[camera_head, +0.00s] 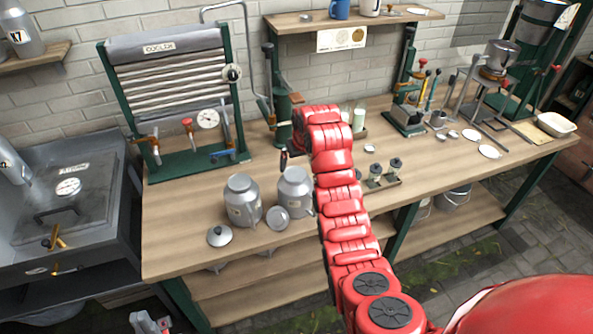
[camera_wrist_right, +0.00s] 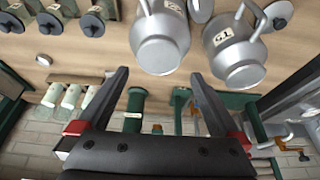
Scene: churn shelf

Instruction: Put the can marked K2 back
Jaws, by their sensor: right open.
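Two grey metal cans stand side by side on the wooden bench, a left can (camera_head: 243,200) and a right can (camera_head: 294,192). In the right wrist view the can tagged G1 (camera_wrist_right: 238,60) is on the right and the other can (camera_wrist_right: 160,52) is left of it; its tag is too unclear to read. Another can, tagged K7 (camera_head: 20,38), stands on the upper left wall shelf (camera_head: 40,58). My right gripper (camera_wrist_right: 158,75) is open and empty, its fingers pointing toward the cans. In the head view, my red arm mostly hides it.
A loose lid (camera_head: 220,236) and a round lid (camera_head: 277,218) are near the cans.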

